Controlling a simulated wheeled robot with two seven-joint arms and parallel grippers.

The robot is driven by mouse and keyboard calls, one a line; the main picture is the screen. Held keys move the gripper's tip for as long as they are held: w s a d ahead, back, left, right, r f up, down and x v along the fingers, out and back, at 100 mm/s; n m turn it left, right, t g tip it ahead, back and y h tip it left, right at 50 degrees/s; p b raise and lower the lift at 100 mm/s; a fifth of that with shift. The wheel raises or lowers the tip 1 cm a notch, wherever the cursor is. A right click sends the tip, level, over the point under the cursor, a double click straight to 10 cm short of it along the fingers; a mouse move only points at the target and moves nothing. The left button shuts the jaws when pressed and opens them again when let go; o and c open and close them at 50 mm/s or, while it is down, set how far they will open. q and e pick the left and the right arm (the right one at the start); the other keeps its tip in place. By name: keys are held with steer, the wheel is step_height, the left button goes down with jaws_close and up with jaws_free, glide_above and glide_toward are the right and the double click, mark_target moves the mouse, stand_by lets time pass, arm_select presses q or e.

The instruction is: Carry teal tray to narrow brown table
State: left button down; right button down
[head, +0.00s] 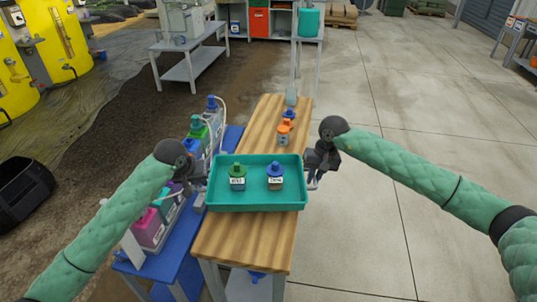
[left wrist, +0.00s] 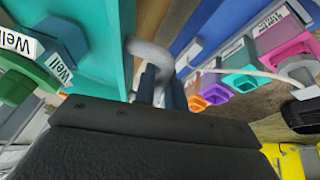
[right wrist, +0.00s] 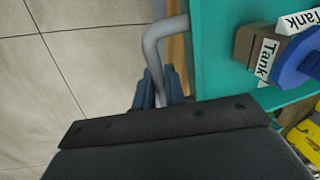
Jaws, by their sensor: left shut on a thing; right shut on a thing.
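The teal tray (head: 255,202) is in the middle of the head view, over the near part of the narrow brown table (head: 237,235). I cannot tell whether it touches the tabletop. In it stand a green-capped bottle labelled "Well" (head: 237,178) and a blue-capped one labelled "Tank" (head: 275,178), both upright. My left gripper (head: 201,190) is shut on the tray's left handle, a grey bar (left wrist: 150,55) in the left wrist view. My right gripper (head: 314,178) is shut on the right handle (right wrist: 160,45), seen in the right wrist view.
Bottles with orange and blue caps (head: 284,132) stand farther back on the brown table. A blue bench (head: 180,245) with several coloured containers adjoins it on the left. A grey table (head: 188,48) stands behind. Concrete floor on the right is clear.

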arm_select(q)
steer(key=shift+a+f+b, duration=0.25)
steer(key=shift+f+b, duration=0.2)
steer(key=shift+f, duration=0.25)
arm_select(e)
steer(key=shift+w+f, duration=0.1)
steer(key=shift+f, duration=0.6)
steer(key=shift+a, duration=0.1)
arm_select(q)
steer(key=shift+f, duration=0.2)
arm_select(e)
steer(key=shift+f, duration=0.2)
